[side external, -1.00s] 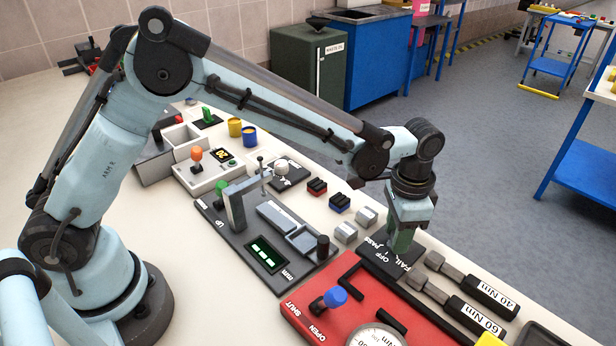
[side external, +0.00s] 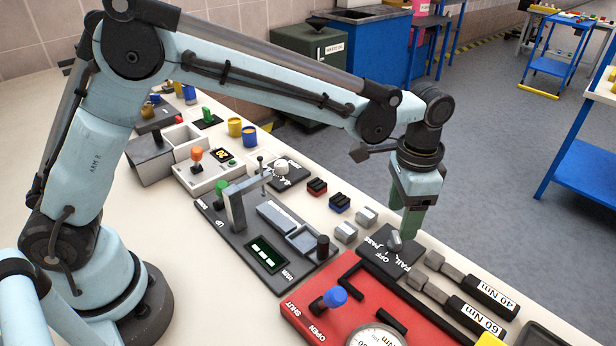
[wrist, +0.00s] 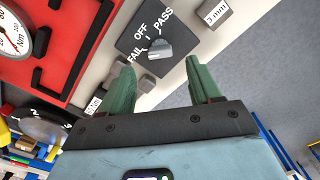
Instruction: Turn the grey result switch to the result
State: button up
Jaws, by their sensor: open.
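The grey result switch (side external: 395,241) is a small knob on a black plate (side external: 378,262) marked OFF, PASS and FAIL. In the wrist view the grey knob (wrist: 160,49) shows between the labels. I cannot tell for sure which label it points at. My gripper (side external: 411,228) is above the plate, pointing down, a little to the right of the knob in the side view. In the wrist view my gripper (wrist: 160,68) has its two green fingers spread apart, with nothing between them. The fingers are clear of the knob.
A red fixture (side external: 320,290) with a blue-knobbed lever and a dial lies in front of the plate. Two torque tools, 40 Nm (side external: 487,296) and 60 Nm (side external: 470,315), lie to the right. Grey blocks (side external: 366,217) and a black gauge stand (side external: 228,250) are to the left.

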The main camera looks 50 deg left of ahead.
aim_at(395, 236)
notch_tip(395, 236, up, 7)
dwell(0.3)
jog(key=s+a+n+t, duration=0.3)
jog(key=s+a, duration=0.4)
jog(key=a, duration=0.3)
jog(key=s+a+n+t, duration=0.4)
jog(key=s+a, duration=0.3)
jog(key=a, duration=0.3)
jog(key=shift+s+a+f+n, duration=0.15)
jog(key=shift+a+f+n, duration=0.15)
jog(key=shift+a+n, duration=0.1)
